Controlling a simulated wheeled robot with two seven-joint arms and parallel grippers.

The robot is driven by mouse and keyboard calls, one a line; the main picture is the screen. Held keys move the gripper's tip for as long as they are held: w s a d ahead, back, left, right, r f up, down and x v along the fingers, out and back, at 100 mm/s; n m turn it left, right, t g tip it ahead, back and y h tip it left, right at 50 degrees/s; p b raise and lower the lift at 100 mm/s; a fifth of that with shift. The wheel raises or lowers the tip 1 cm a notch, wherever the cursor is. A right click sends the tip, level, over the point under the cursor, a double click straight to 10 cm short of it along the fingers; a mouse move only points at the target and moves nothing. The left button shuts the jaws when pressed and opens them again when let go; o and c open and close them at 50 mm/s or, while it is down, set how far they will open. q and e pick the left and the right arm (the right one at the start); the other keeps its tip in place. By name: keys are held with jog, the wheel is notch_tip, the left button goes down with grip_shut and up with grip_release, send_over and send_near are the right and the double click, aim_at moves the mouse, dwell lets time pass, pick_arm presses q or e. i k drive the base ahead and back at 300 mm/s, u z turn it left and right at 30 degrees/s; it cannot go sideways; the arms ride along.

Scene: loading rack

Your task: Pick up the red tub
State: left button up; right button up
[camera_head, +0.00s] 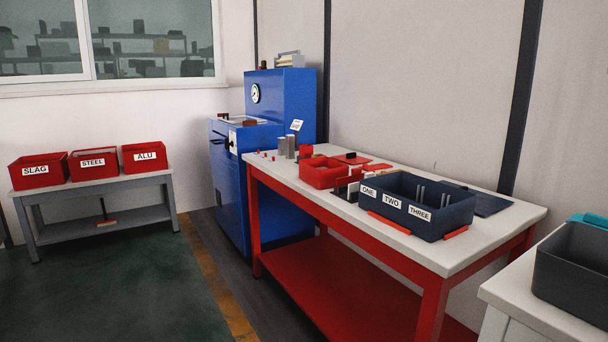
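A small open red tub (322,172) stands on the white top of the red-legged workbench (475,249), left of the dark divided rack. Three more red tubs stand on a grey bench at the left. They are labelled SLAG (36,172), STEEL (94,165) and ALU (145,157). The frame does not tell which red tub is meant. Neither of my grippers shows in the head view.
The dark rack (421,217) labelled ONE, TWO, THREE holds upright grey rods. A blue machine (284,103) with a gauge stands behind the workbench. A dark bin (575,268) sits on a white table at right. The green floor (130,285) is clear.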

aim_at(320, 180)
jog(key=u, duration=0.45)
jog(key=i, duration=1.35)
jog(key=z, duration=0.1)
